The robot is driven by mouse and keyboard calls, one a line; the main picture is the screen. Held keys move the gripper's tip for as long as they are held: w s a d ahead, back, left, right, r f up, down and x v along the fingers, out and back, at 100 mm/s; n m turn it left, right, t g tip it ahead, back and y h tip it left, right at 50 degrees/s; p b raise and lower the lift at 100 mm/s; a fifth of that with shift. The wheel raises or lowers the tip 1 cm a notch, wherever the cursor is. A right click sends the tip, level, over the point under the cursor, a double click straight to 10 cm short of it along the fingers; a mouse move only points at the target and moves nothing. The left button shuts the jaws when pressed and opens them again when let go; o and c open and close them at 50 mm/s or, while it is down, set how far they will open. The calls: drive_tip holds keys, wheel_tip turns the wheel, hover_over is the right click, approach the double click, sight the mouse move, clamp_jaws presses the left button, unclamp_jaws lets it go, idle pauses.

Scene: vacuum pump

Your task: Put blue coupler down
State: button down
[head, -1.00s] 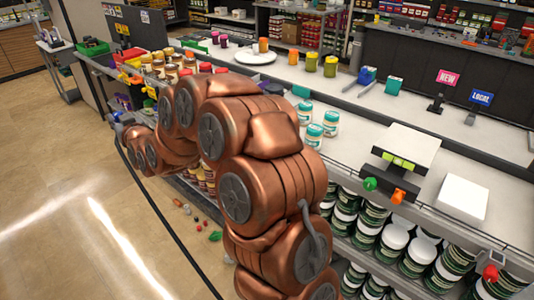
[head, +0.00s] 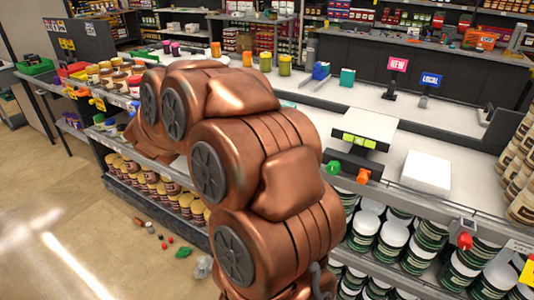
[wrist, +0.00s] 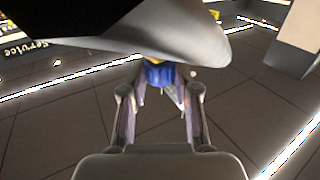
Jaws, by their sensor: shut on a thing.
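The blue coupler (wrist: 158,74) is between the fingers of my gripper (wrist: 160,88) in the wrist view. My gripper is shut on it. The coupler's upper part is hidden behind a large dark and grey shape at the top of that view. In the head view my copper arm reaches over the counter edge toward the left, and it hides the gripper and coupler.
The white counter (head: 300,100) carries several jars and cups, a blue item (head: 321,70), a teal item (head: 347,77), a scale-like device (head: 362,128) and a white box (head: 427,172). Small items (head: 163,238) lie on the floor. Bare counter shows behind the device.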

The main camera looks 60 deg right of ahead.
drive_tip(key=s+d+f+m+g+h+b, duration=0.1)
drive_tip(key=s+d+f+m+g+b, duration=0.2)
drive_tip(key=s, duration=0.6)
drive_tip(key=s+d+f+m+g+h+b, duration=0.1)
drive_tip(key=s+d+m+g+h, duration=0.15)
drive_tip(key=s+d+g, duration=0.5)
drive_tip(key=w+d+f+t+p, duration=0.1)
drive_tip(key=w+d+f+p, duration=0.1)
drive_tip(key=d, duration=0.3)
drive_tip(key=w+d+f+t+p, duration=0.1)
drive_tip(key=w+d+f+p, duration=0.1)
drive_tip(key=d, duration=0.4)
drive_tip(key=shift+w+d+f+y, duration=0.25)
drive_tip(key=shift+w+f+y, duration=0.2)
drive_tip(key=shift+w, duration=0.75)
drive_tip(key=shift+f, duration=0.55)
drive_tip(key=c, duration=0.9)
unclamp_jaws()
drive_tip(key=shift+o, duration=0.2)
drive_tip(key=a+r+b, duration=0.1)
drive_tip(key=a+b, duration=0.1)
drive_tip(key=a, duration=1)
drive_tip(key=shift+s, duration=0.3)
